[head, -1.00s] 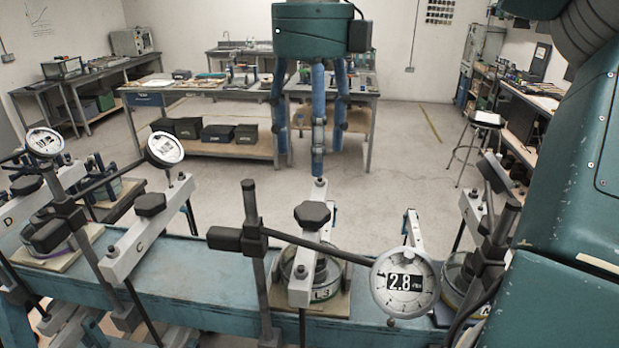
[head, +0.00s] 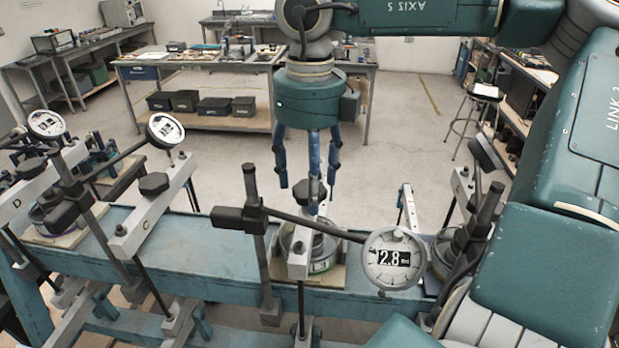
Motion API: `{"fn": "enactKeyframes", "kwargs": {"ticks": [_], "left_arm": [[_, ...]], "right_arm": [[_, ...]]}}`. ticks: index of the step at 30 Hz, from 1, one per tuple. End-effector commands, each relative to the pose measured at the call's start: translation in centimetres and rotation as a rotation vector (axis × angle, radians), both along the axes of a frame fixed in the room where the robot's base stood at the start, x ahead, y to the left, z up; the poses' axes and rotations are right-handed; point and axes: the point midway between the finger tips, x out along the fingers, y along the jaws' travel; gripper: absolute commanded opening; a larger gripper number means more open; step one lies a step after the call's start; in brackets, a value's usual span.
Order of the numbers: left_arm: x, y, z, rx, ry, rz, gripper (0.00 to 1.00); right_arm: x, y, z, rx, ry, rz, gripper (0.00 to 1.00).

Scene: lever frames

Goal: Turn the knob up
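A black knob (head: 300,190) sits on top of a grey lever frame (head: 299,264) at the bench's middle. My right gripper (head: 308,188) hangs straight down over this knob. Its blue fingers are spread open, one left of the knob, one in front and one to the right. The front finger hides part of the knob; I cannot tell whether any finger touches it. A round gauge (head: 393,277) right of the frame reads 2.8. My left gripper is not in view.
A dark post (head: 253,225) and its gauge arm (head: 320,229) stand close in front of the knob. Frame C (head: 148,222) and frame D (head: 42,180) with their gauges are at left; another frame (head: 462,185) is at right. The blue bench (head: 200,262) has bare stretches between frames.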

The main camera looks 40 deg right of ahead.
Motion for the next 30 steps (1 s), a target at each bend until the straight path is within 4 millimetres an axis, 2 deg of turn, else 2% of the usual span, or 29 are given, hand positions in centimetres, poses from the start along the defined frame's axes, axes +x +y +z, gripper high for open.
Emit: {"fn": "enactKeyframes", "kwargs": {"ticks": [3,9,10,20,30], "left_arm": [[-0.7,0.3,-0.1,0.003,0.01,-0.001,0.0],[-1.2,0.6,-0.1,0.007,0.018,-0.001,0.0],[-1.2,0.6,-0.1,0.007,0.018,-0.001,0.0],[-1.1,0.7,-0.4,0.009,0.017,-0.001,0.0],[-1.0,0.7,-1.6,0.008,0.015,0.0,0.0]], "right_arm": [[0.0,0.0,0.0,0.0,0.001,-0.001,0.61],[0.0,0.0,0.0,0.0,0.001,-0.001,0.21],[0.0,0.0,0.0,0.0,0.001,-0.001,0.18],[0.0,-0.1,0.0,-0.002,0.0,0.032,0.18],[0.0,0.0,-0.1,-0.004,0.0,0.244,0.18]]}}
